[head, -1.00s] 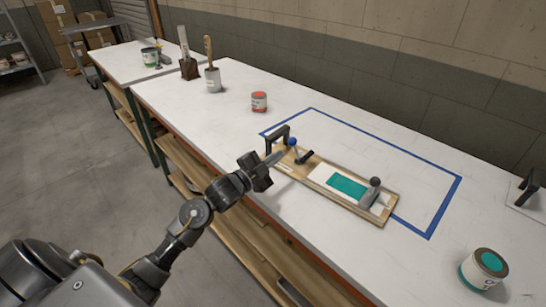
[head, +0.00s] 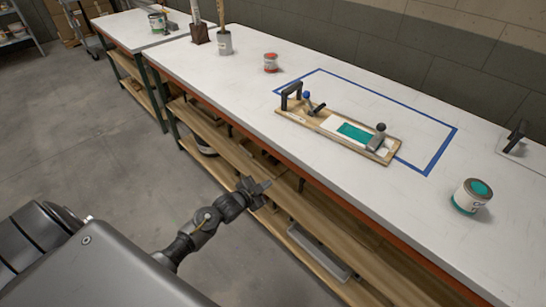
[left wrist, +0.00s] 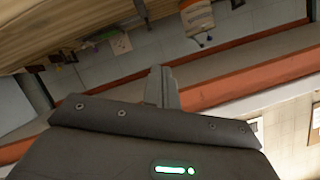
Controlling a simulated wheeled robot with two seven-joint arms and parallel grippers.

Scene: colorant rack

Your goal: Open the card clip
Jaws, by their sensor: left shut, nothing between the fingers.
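A wooden board (head: 292,114) lies on the white table. A white card with a teal patch (head: 355,133) lies on the board. A grey block with a round dark knob (head: 378,138) sits at the card's right end. I cannot tell which part is the clip's catch. My left gripper (head: 265,186) is shut and empty, in front of the table edge, apart from the board. Its fingers show in the left wrist view (left wrist: 161,88).
Blue tape (head: 440,150) outlines a clear area behind the board. A teal paint can (head: 472,196) stands at right, a red-labelled can (head: 270,63) behind left. The orange table edge (head: 330,202) and wooden shelves (head: 240,160) are near my left arm.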

